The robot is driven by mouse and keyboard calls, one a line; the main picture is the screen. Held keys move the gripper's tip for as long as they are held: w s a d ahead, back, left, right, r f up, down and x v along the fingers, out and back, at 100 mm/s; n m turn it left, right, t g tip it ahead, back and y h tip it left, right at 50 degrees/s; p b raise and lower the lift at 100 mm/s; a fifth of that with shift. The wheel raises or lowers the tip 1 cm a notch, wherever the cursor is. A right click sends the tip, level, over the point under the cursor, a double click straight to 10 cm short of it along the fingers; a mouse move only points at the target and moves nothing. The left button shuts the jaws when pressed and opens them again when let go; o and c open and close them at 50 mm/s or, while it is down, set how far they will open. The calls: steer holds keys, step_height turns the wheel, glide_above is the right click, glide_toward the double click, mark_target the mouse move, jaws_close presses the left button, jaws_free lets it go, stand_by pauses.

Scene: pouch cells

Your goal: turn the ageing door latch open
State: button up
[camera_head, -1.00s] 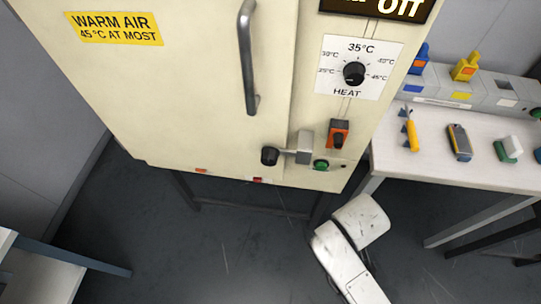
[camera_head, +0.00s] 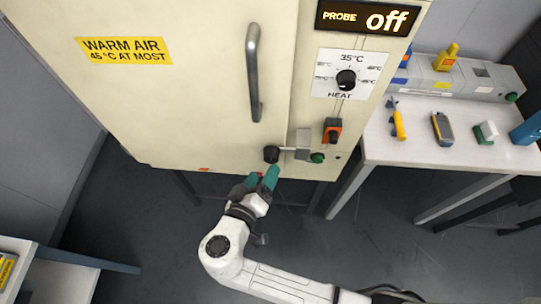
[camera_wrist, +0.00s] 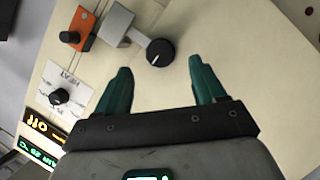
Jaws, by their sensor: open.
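The cream ageing cabinet door (camera_head: 190,100) is shut, with a long grey handle (camera_head: 253,75). The latch is a black round knob (camera_head: 271,154) on a grey lever that runs sideways to a grey block (camera_head: 301,143) at the door's right edge. My gripper (camera_head: 264,177) is just below the knob, its green fingers apart and empty. In the wrist view my gripper (camera_wrist: 160,75) points at the door, and the latch knob (camera_wrist: 160,52) lies just beyond the fingertips, between them in the picture. I see no contact with it.
An orange switch (camera_head: 333,131) and a green button (camera_head: 317,158) sit right of the latch, below the heat dial (camera_head: 346,79). A bench (camera_head: 430,165) with small tools stands to the right. Another table (camera_head: 60,275) is at the lower left.

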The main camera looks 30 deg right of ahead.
mark_target(271, 161)
steer(key=p+x, duration=0.1)
steer(key=x, duration=0.6)
steer(key=shift+d, duration=0.1)
steer(key=shift+c, duration=0.2)
jaws_close()
